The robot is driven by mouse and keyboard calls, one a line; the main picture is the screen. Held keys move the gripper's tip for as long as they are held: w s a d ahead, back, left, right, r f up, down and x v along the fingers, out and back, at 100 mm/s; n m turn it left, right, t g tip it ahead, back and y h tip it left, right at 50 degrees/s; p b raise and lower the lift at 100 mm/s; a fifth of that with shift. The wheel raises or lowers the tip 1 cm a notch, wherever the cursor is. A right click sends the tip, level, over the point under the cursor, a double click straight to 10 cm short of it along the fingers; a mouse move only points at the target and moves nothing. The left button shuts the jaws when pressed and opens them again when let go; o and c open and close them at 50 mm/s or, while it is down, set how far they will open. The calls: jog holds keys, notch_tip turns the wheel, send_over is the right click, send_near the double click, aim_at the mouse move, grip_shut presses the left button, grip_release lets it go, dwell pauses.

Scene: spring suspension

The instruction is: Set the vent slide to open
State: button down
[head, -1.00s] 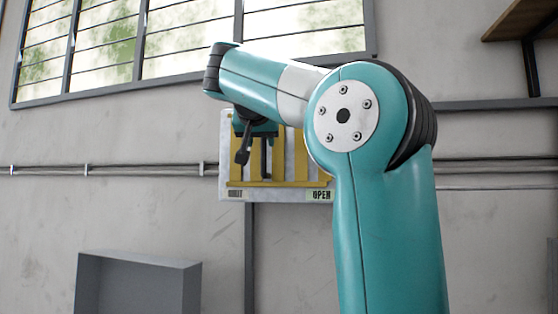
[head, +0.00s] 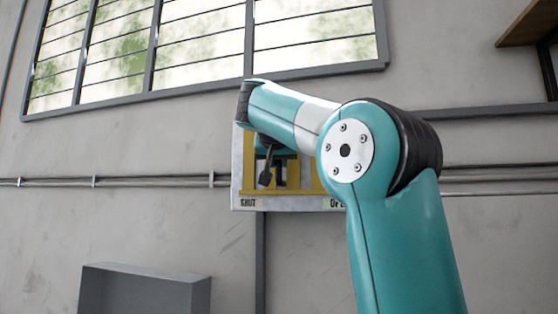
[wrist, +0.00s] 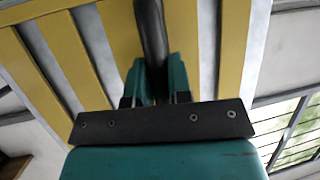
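The vent panel (head: 236,180) is on the wall ahead, with upright yellow slats and labels SHUT (head: 248,203) at lower left and OPEN (head: 334,203) at lower right, partly covered by my arm. My gripper (wrist: 156,70) is in front of the panel's left part, nearer SHUT; its tips are hard to make out in the head view. In the wrist view its teal fingers lie on both sides of the dark, bar-like slide handle (wrist: 151,30) and look closed on it. The handle's lower end is hidden between the fingers.
A barred window (head: 200,50) is above the panel. Pipes (head: 120,181) run along the wall on both sides. A grey box (head: 145,290) stands at lower left, and a brown shelf (head: 525,25) is at upper right. My arm hides the panel's right side.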

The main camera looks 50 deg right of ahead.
aim_at(293, 168)
jog(key=shift+s+d+f+b, duration=0.1)
jog(key=shift+s+d+b, duration=0.2)
jog(key=shift+s, duration=0.25)
jog(key=shift+s+d+r+b, duration=0.15)
jog(key=shift+s+b, duration=0.1)
jog(key=shift+s, duration=0.3)
jog(key=shift+s+d+f+b, duration=0.15)
jog(key=shift+s+d+b, duration=0.15)
jog(key=shift+s, duration=0.25)
jog(key=shift+a, duration=0.1)
jog(key=c, duration=1.1)
grip_release()
jog(key=shift+s, duration=0.15)
